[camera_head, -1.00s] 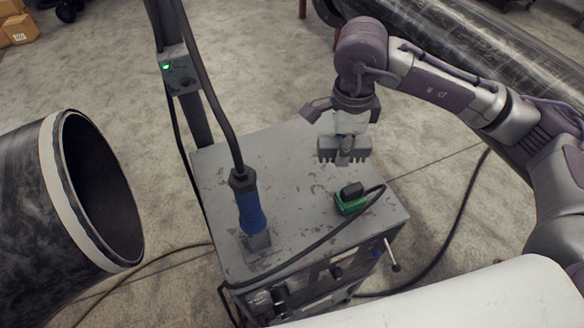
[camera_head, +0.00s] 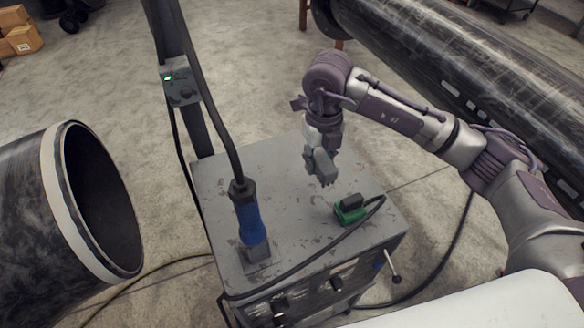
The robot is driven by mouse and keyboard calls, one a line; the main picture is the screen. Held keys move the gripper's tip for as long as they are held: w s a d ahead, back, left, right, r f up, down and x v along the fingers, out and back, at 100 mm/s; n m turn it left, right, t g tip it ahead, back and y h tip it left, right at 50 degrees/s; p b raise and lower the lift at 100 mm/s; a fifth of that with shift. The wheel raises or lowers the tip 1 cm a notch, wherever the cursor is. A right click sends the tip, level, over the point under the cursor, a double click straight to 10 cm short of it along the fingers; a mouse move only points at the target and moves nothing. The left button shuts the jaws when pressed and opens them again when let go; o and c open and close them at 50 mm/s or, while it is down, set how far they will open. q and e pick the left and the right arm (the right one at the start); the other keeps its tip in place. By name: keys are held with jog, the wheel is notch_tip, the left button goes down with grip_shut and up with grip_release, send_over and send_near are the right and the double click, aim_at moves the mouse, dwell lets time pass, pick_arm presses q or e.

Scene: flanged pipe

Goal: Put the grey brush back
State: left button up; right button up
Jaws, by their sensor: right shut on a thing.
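My right gripper (camera_head: 317,148) hangs over the back right part of the grey metal cabinet top (camera_head: 215,180), pointing down. It is shut on a small grey block-like thing with a toothed lower edge, the grey brush (camera_head: 323,167). The brush looks held just above the cabinet top; I cannot tell whether it touches. The gripper's fingers are partly hidden by its own body and the brush. My left gripper is not in view.
A blue-handled tool (camera_head: 250,220) stands on the cabinet with a black cable rising from it. A green and black clamp-like piece (camera_head: 350,209) lies at the right with a cable. A large open pipe (camera_head: 70,225) is at left. The cabinet's middle is clear.

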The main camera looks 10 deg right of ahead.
jog(key=p, duration=0.2)
send_over(292, 178)
notch_tip(292, 178, down, 4)
jog(key=shift+f, duration=0.1)
notch_tip(292, 178, down, 4)
jog(key=shift+w+r+p, duration=0.1)
jog(key=shift+r+p, duration=0.1)
jog(key=shift+p, duration=0.45)
jog(key=shift+f, duration=0.25)
jog(key=shift+a, duration=0.1)
jog(key=shift+f+b, duration=0.25)
jog(key=shift+b, duration=0.05)
jog(key=o, duration=1)
jog(key=shift+r, duration=0.1)
